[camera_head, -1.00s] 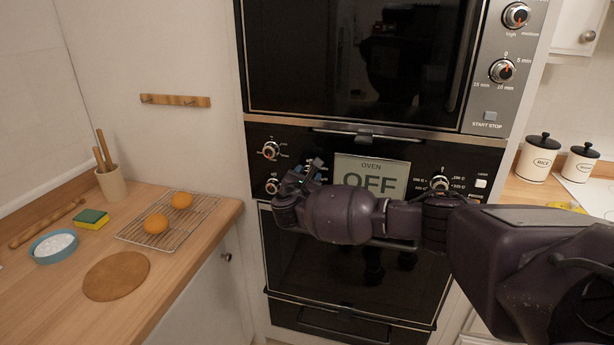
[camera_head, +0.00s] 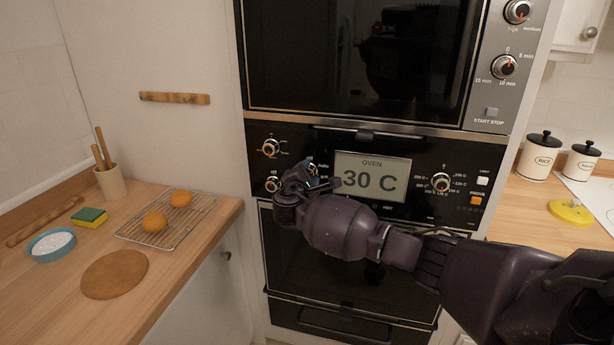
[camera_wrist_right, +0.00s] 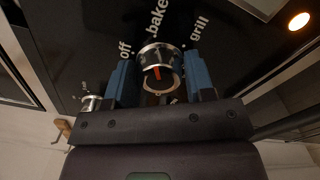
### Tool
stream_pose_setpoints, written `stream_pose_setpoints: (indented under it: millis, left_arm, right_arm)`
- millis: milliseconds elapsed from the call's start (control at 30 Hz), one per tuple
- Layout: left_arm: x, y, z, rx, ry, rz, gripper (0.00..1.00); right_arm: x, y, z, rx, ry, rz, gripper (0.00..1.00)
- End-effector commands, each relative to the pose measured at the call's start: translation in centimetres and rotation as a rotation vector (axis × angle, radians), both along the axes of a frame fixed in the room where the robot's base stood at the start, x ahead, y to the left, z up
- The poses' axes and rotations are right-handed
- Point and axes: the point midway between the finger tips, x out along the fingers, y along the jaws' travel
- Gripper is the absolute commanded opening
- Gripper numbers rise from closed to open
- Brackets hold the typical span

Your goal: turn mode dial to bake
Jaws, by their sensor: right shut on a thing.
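The mode dial (camera_wrist_right: 150,55) is a silver-rimmed knob with a red mark, on the black oven panel. In the right wrist view the labels off, bake and grill curve around it, with bake above it and the red mark roughly toward bake. My right gripper (camera_wrist_right: 160,85) is shut on the dial, with a blue finger on each side. In the head view my right gripper (camera_head: 312,175) is at the panel left of the display and mostly hides the dial. The oven display (camera_head: 371,180) reads 30 C. My left gripper is out of view.
Two other knobs (camera_head: 270,148) (camera_head: 273,185) sit left of the gripper. A temperature knob (camera_head: 440,183) is right of the display. The upper oven's handle bar (camera_head: 365,136) juts out above. A counter (camera_head: 190,270) with a wire rack (camera_head: 140,233) stands at left.

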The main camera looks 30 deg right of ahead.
Motion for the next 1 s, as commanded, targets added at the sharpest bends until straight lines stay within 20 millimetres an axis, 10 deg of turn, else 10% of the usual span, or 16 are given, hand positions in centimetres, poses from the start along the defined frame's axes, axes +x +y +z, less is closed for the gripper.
stream_pose_setpoints:
  millis: [533, 567, 700, 1000]
  left_arm:
    - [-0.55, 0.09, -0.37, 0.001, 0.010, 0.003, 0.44]
    - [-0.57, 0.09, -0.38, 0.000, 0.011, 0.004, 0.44]
    - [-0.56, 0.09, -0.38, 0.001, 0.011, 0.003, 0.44]
    - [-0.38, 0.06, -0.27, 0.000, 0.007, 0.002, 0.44]
  right_arm:
    - [-0.04, 0.10, -0.22, 0.018, -0.017, 0.001, 0.26]
    - [-0.04, 0.10, -0.22, 0.018, -0.016, 0.001, 0.51]
    - [-0.03, 0.08, -0.17, 0.018, -0.017, 0.001, 0.72]
    - [-0.05, 0.11, -0.07, 0.017, -0.018, 0.000, 0.75]
